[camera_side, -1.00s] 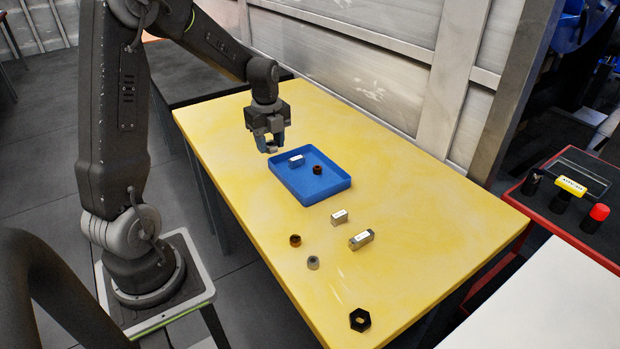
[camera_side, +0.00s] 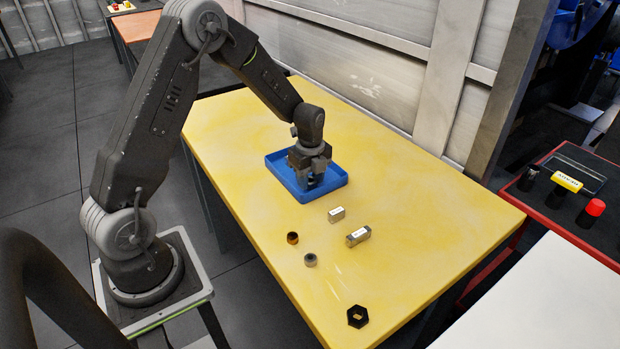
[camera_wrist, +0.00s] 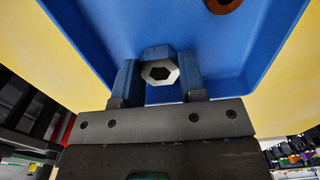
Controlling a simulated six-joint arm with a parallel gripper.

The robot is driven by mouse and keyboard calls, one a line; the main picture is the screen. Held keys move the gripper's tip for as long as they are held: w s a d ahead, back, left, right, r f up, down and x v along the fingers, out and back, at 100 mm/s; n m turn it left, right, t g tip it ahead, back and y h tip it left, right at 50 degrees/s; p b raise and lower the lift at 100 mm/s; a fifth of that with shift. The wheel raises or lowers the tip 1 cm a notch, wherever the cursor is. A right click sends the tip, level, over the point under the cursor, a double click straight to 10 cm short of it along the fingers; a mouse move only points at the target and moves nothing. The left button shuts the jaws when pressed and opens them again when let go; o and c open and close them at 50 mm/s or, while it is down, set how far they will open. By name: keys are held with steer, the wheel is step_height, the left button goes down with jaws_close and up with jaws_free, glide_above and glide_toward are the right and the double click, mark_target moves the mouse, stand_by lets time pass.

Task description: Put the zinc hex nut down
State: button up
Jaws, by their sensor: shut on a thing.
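The zinc hex nut (camera_wrist: 147,73) shows in the wrist view as a silver nut with a dark hole, between the two blue fingers of my gripper (camera_wrist: 159,80). My gripper is shut on it. In the side view my gripper (camera_side: 311,184) is down inside the blue tray (camera_side: 338,183). The nut is hard to make out there, and I cannot tell whether it touches the tray floor. The tray also shows in the wrist view (camera_wrist: 90,22).
A copper-brown ring (camera_wrist: 224,3) lies in the tray. The table's right part is clear.

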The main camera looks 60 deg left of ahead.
mark_target(310, 180)
steer(key=shift+f, duration=0.2)
steer(key=o, duration=1)
step_height(310, 180, up, 12)
steer(key=s+d+r+n+t, duration=0.3)
steer(key=s+d+r+n, duration=0.55)
steer(key=s+r, duration=0.2)
steer(key=shift+s+d+r+n+t, duration=0.25)
steer(key=shift+s+d+n+t, duration=0.2)
steer(key=shift+s+d+n, duration=0.95)
steer(key=shift+s+d+r+n+t, duration=0.25)
steer(key=shift+s+d+n+t, duration=0.25)
steer(key=shift+s+n, duration=1.55)
steer(key=shift+s+d+r+n+t, duration=0.3)
steer(key=shift+s+d+n, duration=0.9)
steer(key=shift+s, duration=0.95)
steer(key=shift+a, duration=0.15)
